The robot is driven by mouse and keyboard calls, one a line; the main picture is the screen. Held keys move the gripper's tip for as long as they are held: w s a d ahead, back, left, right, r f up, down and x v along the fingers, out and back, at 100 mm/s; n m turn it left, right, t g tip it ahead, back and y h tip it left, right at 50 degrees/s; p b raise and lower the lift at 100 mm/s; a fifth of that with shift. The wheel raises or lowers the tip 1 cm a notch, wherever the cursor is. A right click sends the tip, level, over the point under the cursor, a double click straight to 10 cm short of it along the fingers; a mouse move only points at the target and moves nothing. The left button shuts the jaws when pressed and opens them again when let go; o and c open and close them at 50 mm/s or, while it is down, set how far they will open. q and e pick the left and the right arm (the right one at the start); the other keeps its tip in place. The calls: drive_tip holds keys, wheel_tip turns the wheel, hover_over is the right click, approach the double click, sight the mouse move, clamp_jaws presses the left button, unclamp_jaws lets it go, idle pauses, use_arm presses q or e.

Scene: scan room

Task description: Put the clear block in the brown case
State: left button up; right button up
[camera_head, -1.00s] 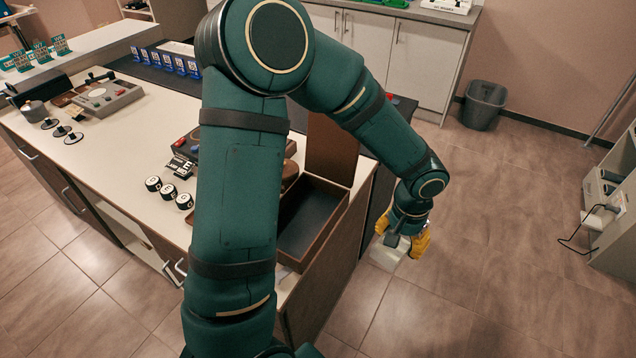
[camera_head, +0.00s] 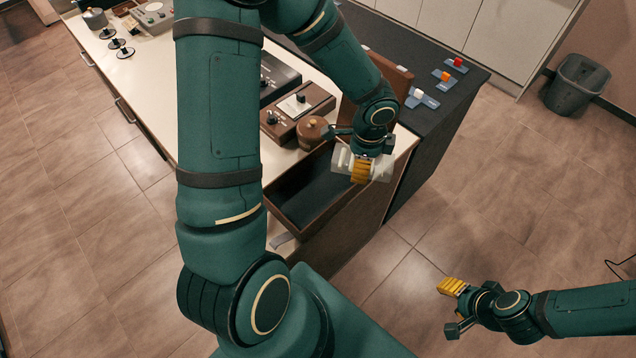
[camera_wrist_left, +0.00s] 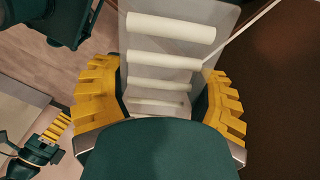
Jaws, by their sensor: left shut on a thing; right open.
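My left gripper (camera_head: 362,165) is shut on the clear block (camera_head: 382,171), a pale translucent piece with white bars across it. The block (camera_wrist_left: 168,50) fills the space between the yellow fingers in the left wrist view. My right gripper (camera_head: 450,308) is open and empty above the floor at lower right.
A round brown pot (camera_head: 312,130) and a brown box with a knob (camera_head: 298,107) stand right behind the case. A dark counter (camera_head: 440,103) with small coloured switches lies beyond. A grey bin (camera_head: 577,84) stands on the floor at right. My left arm hides part of the counter.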

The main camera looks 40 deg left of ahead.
sight(318, 189)
use_arm(q)
drive_tip(key=a+m+p, duration=0.1)
drive_tip(key=m, duration=0.2)
drive_tip(key=s+a+m+p, duration=0.1)
drive_tip(key=a+m, duration=0.1)
drive_tip(key=m, duration=0.2)
drive_tip(key=s+a+m+p, duration=0.1)
drive_tip(key=m, duration=0.2)
drive_tip(key=shift+s+a+f+m, duration=0.1)
drive_tip(key=shift+a+f+m, duration=0.15)
drive_tip(key=shift+m, duration=0.15)
drive_tip(key=s+a+f+m+p, duration=0.2)
drive_tip(key=s+a+m+p, duration=0.15)
drive_tip(key=m, duration=1.05)
wheel_tip(318, 189, down, 9)
drive_tip(key=b, duration=0.4)
drive_tip(key=shift+s+a+r, duration=0.1)
drive_tip(key=shift+a+r, duration=0.05)
drive_tip(key=shift+r, duration=0.05)
drive_tip(key=shift+f, duration=0.2)
drive_tip(key=shift+r, duration=0.1)
drive_tip(key=shift+b, duration=0.35)
